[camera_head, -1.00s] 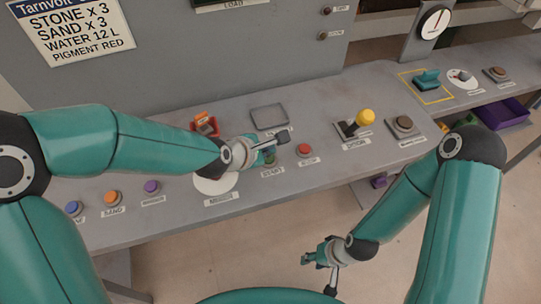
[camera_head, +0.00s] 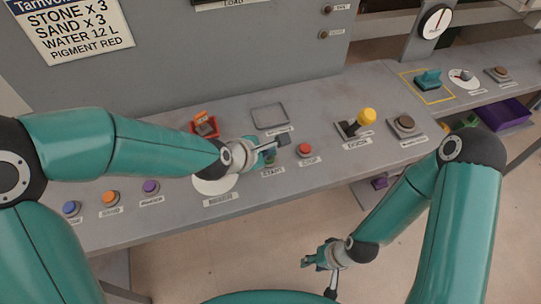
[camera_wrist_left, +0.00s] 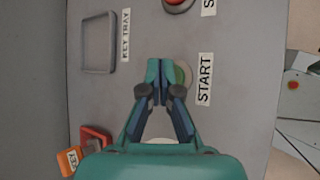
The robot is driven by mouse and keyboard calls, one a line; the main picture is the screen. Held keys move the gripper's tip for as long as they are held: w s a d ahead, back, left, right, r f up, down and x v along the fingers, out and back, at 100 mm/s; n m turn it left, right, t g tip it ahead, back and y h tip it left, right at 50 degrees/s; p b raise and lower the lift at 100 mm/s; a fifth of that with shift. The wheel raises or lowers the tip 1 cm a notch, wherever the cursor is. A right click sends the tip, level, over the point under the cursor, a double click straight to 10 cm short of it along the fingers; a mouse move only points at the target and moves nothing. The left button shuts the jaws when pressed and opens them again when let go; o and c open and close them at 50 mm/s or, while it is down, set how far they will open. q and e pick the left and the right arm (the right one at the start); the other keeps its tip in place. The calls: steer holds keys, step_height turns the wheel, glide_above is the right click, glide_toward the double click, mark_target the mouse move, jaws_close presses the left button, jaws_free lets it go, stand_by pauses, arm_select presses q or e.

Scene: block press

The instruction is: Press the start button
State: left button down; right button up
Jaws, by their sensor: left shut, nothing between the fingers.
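The green start button (camera_head: 270,158) sits on the grey console above its START label, partly hidden by my left gripper (camera_head: 281,141). In the left wrist view, a green edge of the button (camera_wrist_left: 185,74) shows beside the fingertips (camera_wrist_left: 164,78), which cover the rest of it. My left gripper is shut and empty, with its fingers over the button. I cannot tell whether they touch it. My right gripper (camera_head: 318,272) hangs low in front of the console, away from the buttons, with its fingers apart.
A red stop button (camera_head: 304,150) is just right of the start button. An empty key tray (camera_head: 269,107) and a red holder with an orange key tag (camera_head: 204,125) lie behind. A yellow-knobbed lever (camera_head: 366,116) stands to the right. Blue, orange and purple buttons line the left.

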arm_select(q)
steer(key=shift+f+b, duration=0.55)
steer(key=shift+b, duration=0.05)
stand_by(0.4)
steer(key=shift+r, duration=0.1)
steer(key=shift+r+p, duration=0.8)
steer(key=shift+r, duration=0.1)
step_height(320, 180, up, 5)
steer(key=p, duration=0.4)
stand_by(0.7)
